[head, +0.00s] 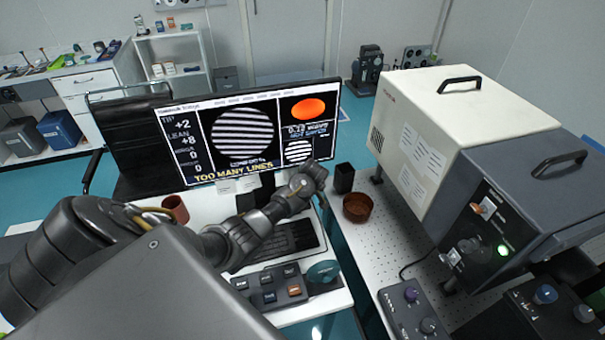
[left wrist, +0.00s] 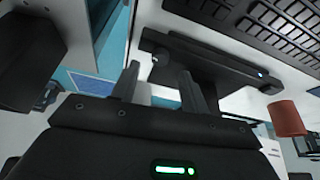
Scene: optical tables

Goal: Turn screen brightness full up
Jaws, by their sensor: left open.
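The monitor (head: 175,180) stands on the left desk, its screen lit with striped discs, an orange oval and the words "TOO MANY LINES". My left gripper (head: 320,176) is by the monitor's lower right corner; its fingertips are hard to make out in the head view. In the left wrist view the left gripper (left wrist: 159,80) is open with nothing between its fingers. Beyond the fingers there is a long dark bar (left wrist: 215,65) with a small pale round part (left wrist: 154,58) near its left end and a small light at its right. I cannot tell whether they touch. My right gripper is not in view.
A keyboard (head: 285,243) and a button box (head: 268,286) lie before the monitor. A red cup (head: 175,208) stands left. A black holder (head: 344,178) and brown bowl (head: 357,208) are close to the gripper's right.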

